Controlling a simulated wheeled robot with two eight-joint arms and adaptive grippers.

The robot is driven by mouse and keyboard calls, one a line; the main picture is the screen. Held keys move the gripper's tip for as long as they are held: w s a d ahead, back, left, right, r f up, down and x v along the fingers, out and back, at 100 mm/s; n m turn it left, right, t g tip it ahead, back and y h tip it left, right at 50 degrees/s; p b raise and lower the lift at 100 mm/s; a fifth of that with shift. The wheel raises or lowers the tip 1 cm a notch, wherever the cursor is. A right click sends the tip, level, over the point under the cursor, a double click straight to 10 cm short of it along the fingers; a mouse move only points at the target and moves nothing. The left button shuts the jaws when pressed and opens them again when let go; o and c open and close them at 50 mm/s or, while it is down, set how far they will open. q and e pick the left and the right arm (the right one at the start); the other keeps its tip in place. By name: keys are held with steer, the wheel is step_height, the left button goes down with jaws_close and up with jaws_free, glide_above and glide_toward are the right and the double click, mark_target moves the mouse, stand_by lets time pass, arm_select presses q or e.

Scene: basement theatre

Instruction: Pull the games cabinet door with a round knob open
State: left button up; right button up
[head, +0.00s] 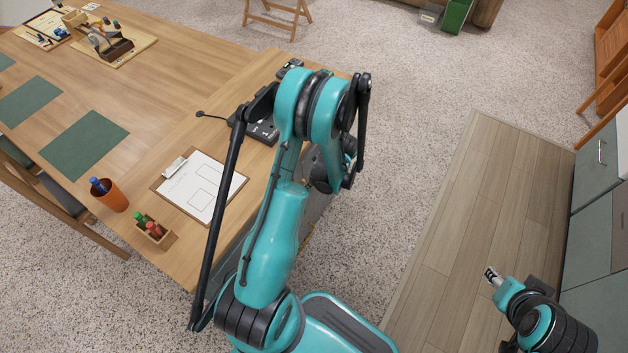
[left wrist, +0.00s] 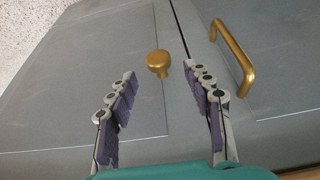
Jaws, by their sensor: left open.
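The grey games cabinet door (left wrist: 75,105) with a round brass knob (left wrist: 158,62) fills the left of the left wrist view. It looks shut, with a narrow dark seam at its right edge. My left gripper (left wrist: 160,74) is open, its two padded fingers pointing at the door. The knob shows just past and between the fingertips; no contact is visible. In the head view my left arm hides the knob and most of its gripper. My right gripper (head: 492,276) is at the lower right, away from this door; its jaws are too small to judge.
A neighbouring grey door (left wrist: 275,50) with a brass bar handle (left wrist: 234,58) lies right of the seam. A wooden table (head: 190,75) with a clipboard (head: 200,188) and pen cup (head: 110,197) stands left. Grey drawers (head: 597,165) stand right.

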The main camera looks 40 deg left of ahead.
arm_select(q)
steer(key=b+x, duration=0.1)
steer(key=x, duration=0.3)
steer(key=shift+a+f, duration=0.1)
steer(key=shift+f, duration=0.15)
jaws_close()
